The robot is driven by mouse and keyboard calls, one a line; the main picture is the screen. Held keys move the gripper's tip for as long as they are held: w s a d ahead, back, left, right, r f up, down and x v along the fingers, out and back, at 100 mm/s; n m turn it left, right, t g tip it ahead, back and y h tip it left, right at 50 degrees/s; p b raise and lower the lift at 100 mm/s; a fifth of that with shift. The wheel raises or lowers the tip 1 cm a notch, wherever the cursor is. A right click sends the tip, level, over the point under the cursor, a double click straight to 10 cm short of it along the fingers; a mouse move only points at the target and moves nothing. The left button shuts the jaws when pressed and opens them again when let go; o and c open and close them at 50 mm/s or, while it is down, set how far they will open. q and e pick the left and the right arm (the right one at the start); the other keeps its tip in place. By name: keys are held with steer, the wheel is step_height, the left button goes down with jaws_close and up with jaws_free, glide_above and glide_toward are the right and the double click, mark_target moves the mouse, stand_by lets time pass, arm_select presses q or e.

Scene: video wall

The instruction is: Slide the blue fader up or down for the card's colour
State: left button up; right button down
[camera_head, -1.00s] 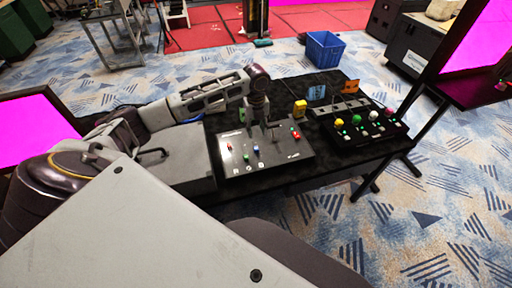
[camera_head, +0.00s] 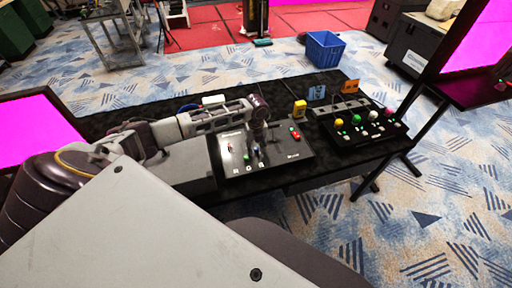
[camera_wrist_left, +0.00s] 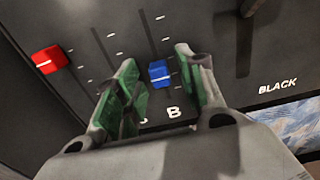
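The fader panel (camera_head: 222,160) is a dark sloped box on the table. In the left wrist view the blue fader (camera_wrist_left: 159,73) sits near the lower end of its slot, above the letter B. My left gripper (camera_wrist_left: 157,62) is open with one fingertip on each side of the blue knob; contact is not clear. In the head view the gripper (camera_head: 255,151) is low over the panel and hides the blue knob. The red fader (camera_wrist_left: 49,59) is to the left. My right gripper is not in view.
A black button box (camera_head: 345,137) with several coloured round knobs stands right of the panel. A yellow block (camera_head: 300,107) is behind the panel.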

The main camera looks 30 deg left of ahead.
arm_select(q)
steer(key=shift+f, duration=0.2)
jaws_close()
stand_by(0.4)
steer(key=shift+w+a, duration=1.7)
steer(key=shift+a, duration=0.25)
steer(key=shift+w+a+r, duration=0.1)
steer(key=shift+w+a, duration=0.05)
steer(key=shift+a, duration=0.15)
jaws_free()
